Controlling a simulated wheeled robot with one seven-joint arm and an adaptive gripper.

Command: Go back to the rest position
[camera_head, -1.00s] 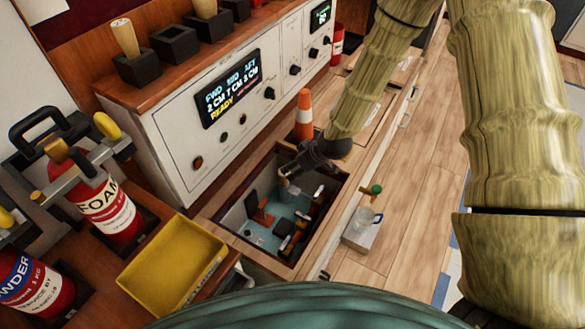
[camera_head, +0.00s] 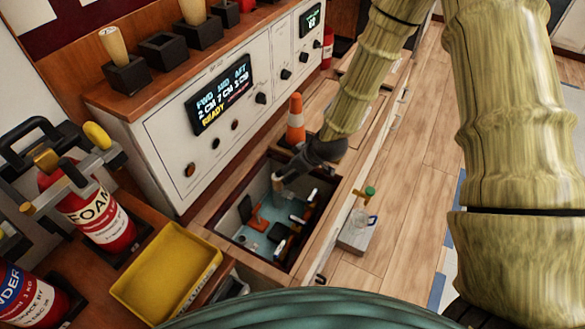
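My gripper (camera_head: 279,181) is at the lower end of my arm, pointing down at the upper right part of an open recessed compartment (camera_head: 226,220). Its dark fingers are small and partly hidden by its own body, so I cannot tell whether they are open or shut. Inside the compartment are a teal floor (camera_head: 262,243), an orange-red piece (camera_head: 257,221) with a dark part, and several dark lever-like pieces with pale tips (camera_head: 297,219) along the right side.
An orange cone (camera_head: 296,121) stands just behind my gripper. A white panel (camera_head: 215,155) with knobs and a display rises at left. A yellow tray (camera_head: 168,272) and extinguishers (camera_head: 95,212) are lower left.

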